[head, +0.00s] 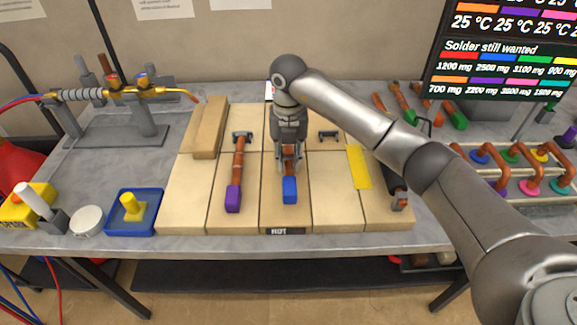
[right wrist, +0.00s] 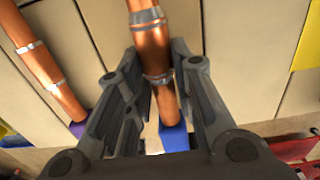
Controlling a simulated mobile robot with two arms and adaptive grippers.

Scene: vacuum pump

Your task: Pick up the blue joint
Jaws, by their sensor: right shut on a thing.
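The blue joint is a copper pipe with a blue block end (head: 290,190). It lies over the middle of the tan board, lengthwise toward the front edge. My right gripper (head: 289,163) points down over it and is shut on its copper part, just behind the blue end. In the right wrist view the copper pipe (right wrist: 150,42) runs between the two fingers (right wrist: 150,95), with the blue end (right wrist: 174,138) beyond them. The gripper hides part of the pipe in the head view. I cannot tell whether the joint touches the board. My left gripper is not in view.
A purple-ended copper joint (head: 233,198) lies close to the left. A yellow strip (head: 359,167) and a dark tool (head: 396,188) are to the right. A torch (head: 120,93) on a stand, a blue tray (head: 112,227) and a rack of coloured joints (head: 520,180) flank the board.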

